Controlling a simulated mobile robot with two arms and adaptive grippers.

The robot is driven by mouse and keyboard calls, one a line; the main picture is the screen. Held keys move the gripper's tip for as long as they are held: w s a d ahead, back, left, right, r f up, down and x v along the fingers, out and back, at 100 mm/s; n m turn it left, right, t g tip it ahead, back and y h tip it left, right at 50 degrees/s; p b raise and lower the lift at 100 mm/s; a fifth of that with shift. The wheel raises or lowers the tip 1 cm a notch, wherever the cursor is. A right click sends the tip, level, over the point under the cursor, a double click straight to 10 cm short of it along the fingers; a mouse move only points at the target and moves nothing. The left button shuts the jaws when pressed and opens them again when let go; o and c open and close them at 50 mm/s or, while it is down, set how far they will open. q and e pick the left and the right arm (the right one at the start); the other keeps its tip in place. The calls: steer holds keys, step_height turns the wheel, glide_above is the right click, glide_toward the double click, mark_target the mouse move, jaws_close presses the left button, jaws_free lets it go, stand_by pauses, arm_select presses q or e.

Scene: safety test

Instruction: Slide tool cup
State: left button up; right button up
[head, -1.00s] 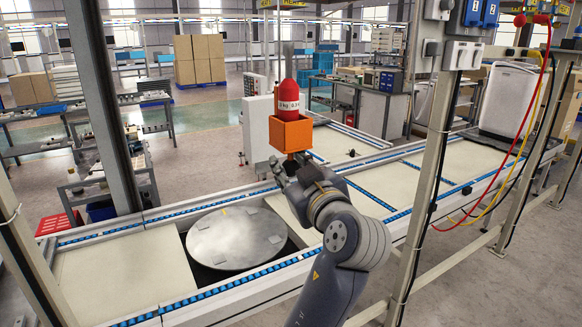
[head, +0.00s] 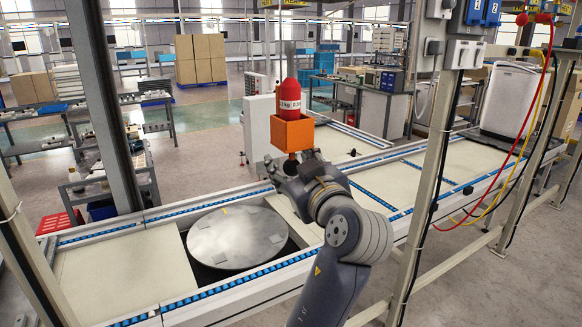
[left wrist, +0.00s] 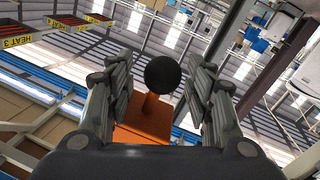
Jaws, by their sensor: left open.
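An orange tool cup (head: 292,134) holds a red tapered tool (head: 289,97) with a white label band, upright. In the left wrist view the cup's orange body (left wrist: 142,122) shows beyond a dark round knob (left wrist: 162,74), with an orange stem beside it. My left gripper (head: 291,166) is just below and in front of the cup in the head view. Its fingers also show in the left wrist view (left wrist: 164,88), open, one on each side of the knob with gaps to both. Nothing is gripped. My right gripper is not in view.
A conveyor line (head: 130,250) with blue rollers runs across in front, with a round grey turntable plate (head: 237,238) set in it. A white machine (head: 510,100) stands on the far right.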

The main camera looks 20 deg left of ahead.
mark_target(294, 119)
arm_select(q)
step_height(294, 119, up, 9)
stand_by(0.3)
